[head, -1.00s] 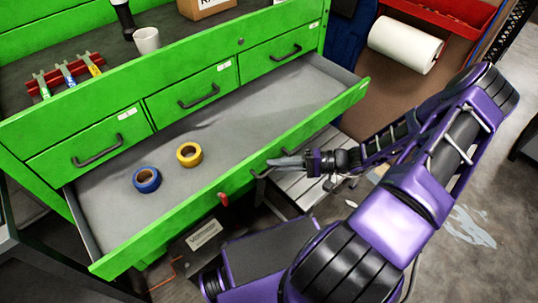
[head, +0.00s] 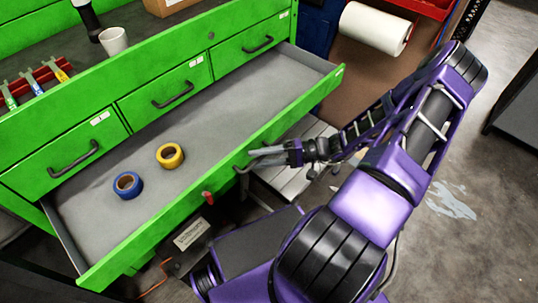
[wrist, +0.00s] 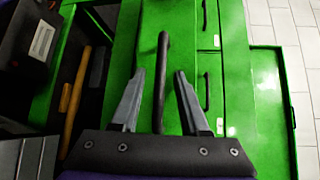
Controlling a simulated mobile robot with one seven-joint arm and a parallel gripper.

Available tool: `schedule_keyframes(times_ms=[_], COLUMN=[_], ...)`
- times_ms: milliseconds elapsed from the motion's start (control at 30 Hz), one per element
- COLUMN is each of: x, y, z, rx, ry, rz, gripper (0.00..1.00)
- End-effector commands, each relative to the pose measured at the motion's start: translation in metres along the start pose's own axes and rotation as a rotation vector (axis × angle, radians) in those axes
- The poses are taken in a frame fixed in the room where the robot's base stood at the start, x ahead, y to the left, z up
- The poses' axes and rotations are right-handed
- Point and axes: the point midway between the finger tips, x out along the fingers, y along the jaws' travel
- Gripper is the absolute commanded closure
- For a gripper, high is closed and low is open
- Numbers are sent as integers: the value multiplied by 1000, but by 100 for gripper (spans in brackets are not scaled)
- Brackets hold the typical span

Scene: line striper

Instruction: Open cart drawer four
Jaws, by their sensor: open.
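A green cart (head: 60,130) fills the left of the head view. Its wide lower drawer (head: 200,215) is pulled far out, showing a grey floor; I cannot read which drawer number it bears. My gripper (head: 262,155) is at the dark bar handle on this drawer's front. In the wrist view my gripper (wrist: 159,75) is open, with the black handle (wrist: 162,60) between its two fingers. Gaps show between the handle and both fingers. Three smaller drawers with labels and dark handles (head: 172,95) sit shut above the wide drawer.
A blue tape roll (head: 127,185) and a yellow tape roll (head: 170,156) lie in the open drawer. A white cup (head: 113,41) stands on the cart top. A paper roll (head: 375,29) hangs at the back right. The floor at right has clear room.

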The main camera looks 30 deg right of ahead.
Motion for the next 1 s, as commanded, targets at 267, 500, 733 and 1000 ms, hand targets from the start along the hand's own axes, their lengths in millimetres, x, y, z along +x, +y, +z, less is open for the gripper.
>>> schedule_keyframes(times_ms=[267, 500, 733, 1000], x=[-17, -72, -127, -167], y=[0, 1, 1, 0], z=[-1, -1, -1, 0], rx=[-1, -1, -2, -1], ry=[3, 5, 4, 1], rz=[1, 2, 2, 1], gripper=[55, 55, 55, 55])
